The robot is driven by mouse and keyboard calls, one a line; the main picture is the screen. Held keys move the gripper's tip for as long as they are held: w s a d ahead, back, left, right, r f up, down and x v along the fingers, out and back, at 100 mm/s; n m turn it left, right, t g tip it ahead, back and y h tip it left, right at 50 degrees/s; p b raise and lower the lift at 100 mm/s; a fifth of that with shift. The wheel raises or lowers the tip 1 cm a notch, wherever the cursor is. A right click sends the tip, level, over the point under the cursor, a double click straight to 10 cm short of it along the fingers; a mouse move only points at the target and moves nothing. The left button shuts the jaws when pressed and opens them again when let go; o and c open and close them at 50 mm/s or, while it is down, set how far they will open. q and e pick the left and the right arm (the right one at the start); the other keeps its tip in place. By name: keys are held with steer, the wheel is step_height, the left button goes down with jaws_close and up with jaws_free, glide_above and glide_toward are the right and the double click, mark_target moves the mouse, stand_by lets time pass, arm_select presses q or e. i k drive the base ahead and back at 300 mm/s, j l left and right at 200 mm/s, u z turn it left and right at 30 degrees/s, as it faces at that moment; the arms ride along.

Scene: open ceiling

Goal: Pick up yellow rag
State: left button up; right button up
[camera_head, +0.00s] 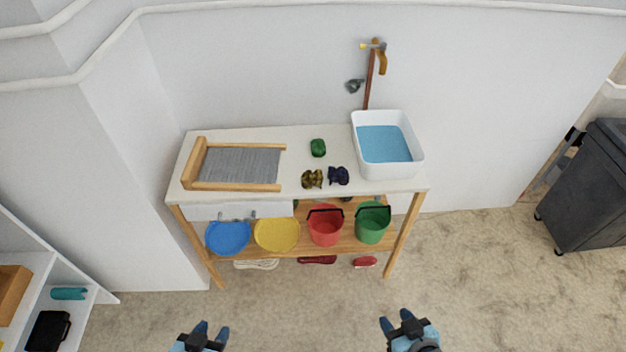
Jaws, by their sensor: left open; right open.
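A crumpled olive-yellow cloth (312,179), which looks like the yellow rag, lies near the front edge of the white tabletop (240,132). A dark blue crumpled cloth (339,175) lies just to its right, and a green folded cloth (318,148) lies behind it. My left gripper (211,330) is at the bottom edge, left of centre, open and empty. My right gripper (397,322) is at the bottom, right of centre, open and empty. Both are well apart from the table and the cloths, on the near side of it.
A washboard (187,165) fills the table's left side; a white basin of water (414,163) stands right, below a wall tap (381,58). The lower shelf holds blue (228,237) and yellow (277,234) basins and red (325,228) and green (372,226) buckets. A dark bin (588,185) stands far right.

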mark_target(310, 178)
steer(key=u, duration=0.45)
steer(key=l+u, duration=0.15)
steer(key=u, duration=0.25)
steer(key=l+u, duration=0.1)
steer(key=u, duration=0.35)
steer(key=l+u, duration=0.75)
steer(key=l, duration=0.25)
steer(key=k+l, duration=0.1)
steer(key=l, duration=0.25)
steer(key=k+l+u, duration=0.1)
steer(key=l, duration=0.3)
steer(key=k+l+u, duration=0.1)
steer(key=l, duration=0.25)
steer(key=k+l, duration=0.1)
steer(key=l, duration=0.25)
steer(key=k+l+u, duration=0.1)
steer(key=l, duration=0.25)
